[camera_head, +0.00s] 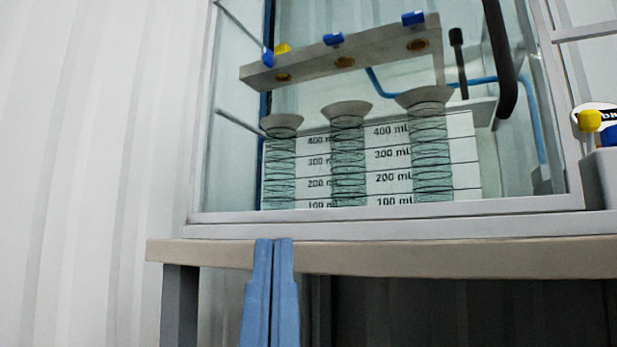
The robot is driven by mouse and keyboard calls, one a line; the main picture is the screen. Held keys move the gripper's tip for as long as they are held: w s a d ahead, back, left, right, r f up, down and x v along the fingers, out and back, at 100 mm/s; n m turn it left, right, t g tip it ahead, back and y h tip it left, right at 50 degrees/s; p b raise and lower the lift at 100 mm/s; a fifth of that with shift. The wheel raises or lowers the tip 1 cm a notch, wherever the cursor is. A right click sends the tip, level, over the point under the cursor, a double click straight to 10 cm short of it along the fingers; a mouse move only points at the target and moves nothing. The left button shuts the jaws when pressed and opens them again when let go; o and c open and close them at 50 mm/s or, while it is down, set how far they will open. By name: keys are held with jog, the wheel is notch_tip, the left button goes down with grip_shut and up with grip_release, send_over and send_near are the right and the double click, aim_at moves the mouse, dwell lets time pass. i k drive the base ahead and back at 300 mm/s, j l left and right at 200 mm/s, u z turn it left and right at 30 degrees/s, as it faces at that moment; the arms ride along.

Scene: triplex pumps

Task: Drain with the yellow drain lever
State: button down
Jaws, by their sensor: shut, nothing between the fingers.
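A small yellow piece (283,49) sits at the left end of a grey bar (378,52) inside the glass-fronted case, close to a blue handle (268,58). A yellow knob (588,121) stands outside the case at the right edge, by a white label. I cannot tell which of the two is the drain lever. Three ribbed measuring tubes (432,165) with funnel tops stand under the bar before a mL scale. My gripper (273,241) has blue fingers, shut and empty, pointing up in front of the table edge, below and apart from both yellow parts.
The case's lower frame (400,212) rests on a tan tabletop (450,262) with a dark leg at left. A black hose (502,60) and blue tubing run at the right inside. The left side is clear before a pale wall.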

aim_at(589, 121)
jog(key=z, duration=1.25)
